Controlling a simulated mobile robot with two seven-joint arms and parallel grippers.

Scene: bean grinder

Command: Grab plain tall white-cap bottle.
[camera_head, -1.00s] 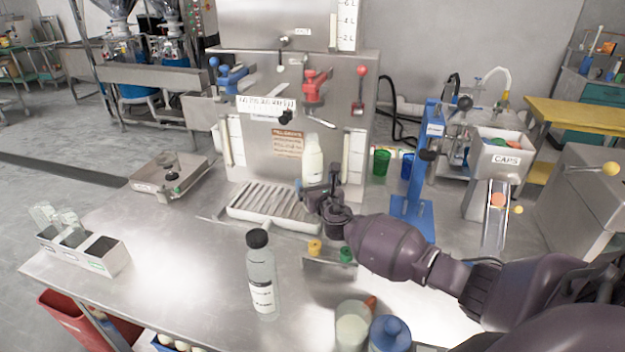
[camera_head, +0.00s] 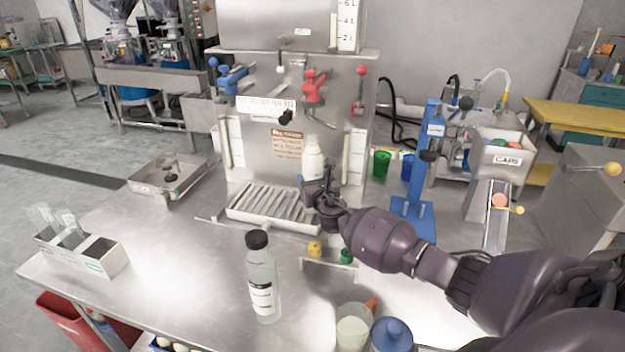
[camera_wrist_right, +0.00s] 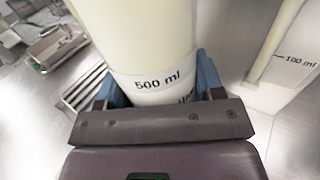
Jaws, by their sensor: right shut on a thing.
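A plain tall bottle with a white cap (camera_head: 313,160) stands upright at the front of the steel dispensing machine, behind the drip tray's right end. My right gripper (camera_head: 318,188) is shut on its lower part. In the right wrist view the cream-coloured bottle (camera_wrist_right: 150,35) fills the space between the blue finger pads and bears a "500 ml" mark. Its cap is out of that view. I cannot tell whether its base touches anything. My left gripper is not in view.
A clear bottle with a black cap (camera_head: 262,278) stands on the steel table (camera_head: 180,270). A ribbed drip tray (camera_head: 272,207) lies left of my right gripper. A blue stand (camera_head: 412,218), a jar (camera_head: 352,328) and a blue-topped container (camera_head: 391,338) are to the right.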

